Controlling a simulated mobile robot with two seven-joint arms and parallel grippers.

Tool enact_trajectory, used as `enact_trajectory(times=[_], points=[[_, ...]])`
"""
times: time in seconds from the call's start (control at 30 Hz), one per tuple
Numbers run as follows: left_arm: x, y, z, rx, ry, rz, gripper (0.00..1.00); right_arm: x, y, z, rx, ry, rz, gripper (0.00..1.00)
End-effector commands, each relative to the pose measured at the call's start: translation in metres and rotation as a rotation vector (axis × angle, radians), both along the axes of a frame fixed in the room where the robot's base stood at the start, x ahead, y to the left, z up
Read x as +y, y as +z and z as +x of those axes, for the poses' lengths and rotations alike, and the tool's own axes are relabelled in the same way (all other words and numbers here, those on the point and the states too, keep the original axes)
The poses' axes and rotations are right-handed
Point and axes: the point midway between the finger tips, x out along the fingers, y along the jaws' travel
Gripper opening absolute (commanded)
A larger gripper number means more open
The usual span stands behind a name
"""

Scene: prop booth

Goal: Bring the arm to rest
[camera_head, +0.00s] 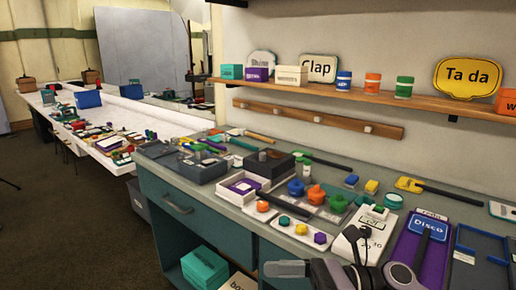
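Grey and black parts, which look like one of my grippers (322,268), come into the head view at the bottom edge, right of centre. A pale grey, finger-like piece points left in front of the teal cabinet. Dark rounded parts lie to its right, over the near edge of the counter (240,196). The picture cuts off much of this arm, and I cannot tell whether the fingers are open or shut. I see nothing clearly held. No arm comes in from the left.
Close to these parts are a white box with numbers (372,220), a purple tray (408,248) with a blue "Disco" sign (430,228), and coloured knobs (316,195). A shelf (340,91) hangs behind. A teal box (205,267) sits below. Open floor (60,220) lies left.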

Motion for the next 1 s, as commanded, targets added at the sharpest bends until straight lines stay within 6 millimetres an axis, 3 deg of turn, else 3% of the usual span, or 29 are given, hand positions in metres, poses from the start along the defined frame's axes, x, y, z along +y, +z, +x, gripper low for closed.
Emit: enact_trajectory(times=[0.13, 0.27, 0.37, 0.53, 0.67, 0.8, 0.97, 1.0], points=[[0.001, 0.005, -0.001, 0.004, 0.000, 0.002, 0.43, -0.002, 0.003, 0.003, 0.394, -0.155, 0.266, 0.91], [0.001, 0.009, -0.001, 0.004, 0.001, 0.003, 0.43, -0.019, -0.009, 0.012, 0.750, -0.287, 0.489, 0.91], [0.001, 0.012, -0.001, 0.002, 0.000, 0.003, 0.43, -0.039, -0.029, 0.016, 1.030, -0.389, 0.663, 0.91], [0.001, 0.018, -0.001, 0.001, 0.000, 0.003, 0.43, -0.080, -0.085, 0.008, 1.506, -0.561, 0.969, 0.91], [0.001, 0.022, -0.001, 0.000, 0.001, 0.004, 0.43, -0.111, -0.139, -0.017, 1.858, -0.698, 1.218, 0.91], [0.001, 0.026, -0.001, 0.000, 0.001, 0.004, 0.43, -0.139, -0.196, -0.063, 2.186, -0.844, 1.491, 0.91], [0.001, 0.028, -0.002, 0.001, 0.000, 0.005, 0.43, -0.156, -0.239, -0.114, 2.426, -0.972, 1.738, 0.91], [0.002, 0.028, -0.002, 0.001, 0.000, 0.005, 0.43, -0.159, -0.245, -0.123, -2.380, 0.961, -1.719, 0.91]])
